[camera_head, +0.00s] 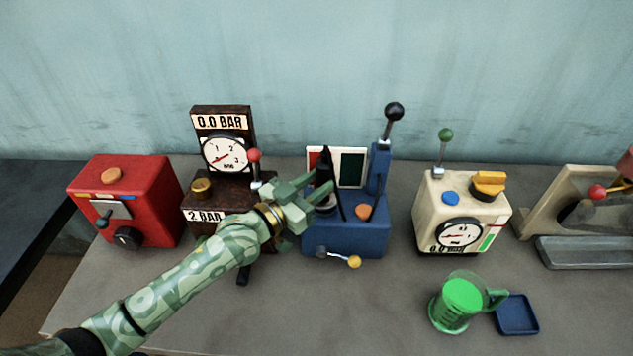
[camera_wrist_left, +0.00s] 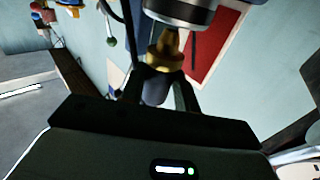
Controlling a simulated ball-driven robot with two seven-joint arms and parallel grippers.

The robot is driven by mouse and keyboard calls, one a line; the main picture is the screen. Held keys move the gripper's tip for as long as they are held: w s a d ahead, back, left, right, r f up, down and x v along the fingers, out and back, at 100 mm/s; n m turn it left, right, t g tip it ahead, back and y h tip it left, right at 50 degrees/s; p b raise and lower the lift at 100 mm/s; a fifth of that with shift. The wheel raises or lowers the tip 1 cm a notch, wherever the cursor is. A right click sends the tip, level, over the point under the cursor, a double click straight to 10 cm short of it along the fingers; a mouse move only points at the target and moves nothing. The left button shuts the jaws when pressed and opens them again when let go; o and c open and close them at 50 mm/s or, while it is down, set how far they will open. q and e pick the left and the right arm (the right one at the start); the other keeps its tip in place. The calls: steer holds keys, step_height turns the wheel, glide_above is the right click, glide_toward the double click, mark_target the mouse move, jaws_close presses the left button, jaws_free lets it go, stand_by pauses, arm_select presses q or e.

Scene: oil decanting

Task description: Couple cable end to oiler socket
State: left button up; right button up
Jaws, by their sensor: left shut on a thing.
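My left gripper (camera_head: 316,192) reaches in from the left to the blue machine (camera_head: 345,238), at its left side by a black cone-shaped part (camera_head: 324,168). In the left wrist view the gripper (camera_wrist_left: 160,88) is shut on a dark grey cylindrical piece, seemingly the cable end (camera_wrist_left: 155,90). A brass fitting (camera_wrist_left: 166,50) lies straight beyond it, against a silver and black round collar (camera_wrist_left: 180,10). I cannot tell whether the brass belongs to the cable end or the socket, nor whether they are joined. A black cable (camera_wrist_left: 126,35) curves beside it. My right gripper is not in view.
A red box (camera_head: 150,190) and a dark gauge stand (camera_head: 225,150) are left of the blue machine. Its tall black-knobbed lever (camera_head: 393,112) rises at right. A cream gauge box (camera_head: 460,212), a jug of green liquid (camera_head: 460,300) and a blue tray (camera_head: 516,315) are further right.

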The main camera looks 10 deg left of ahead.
arm_select(q)
steer(key=shift+f+b, duration=0.8)
steer(key=shift+f, duration=0.45)
stand_by(0.4)
steer(key=shift+r+p, duration=0.85)
steer(key=shift+p, duration=0.1)
steer(key=shift+p, duration=0.4)
stand_by(1.0)
steer(key=shift+f+b, duration=0.65)
steer(key=shift+f, duration=0.25)
steer(key=o, duration=1)
steer(key=shift+s, duration=0.1)
steer(key=shift+o, duration=0.7)
steer(key=shift+f, duration=0.1)
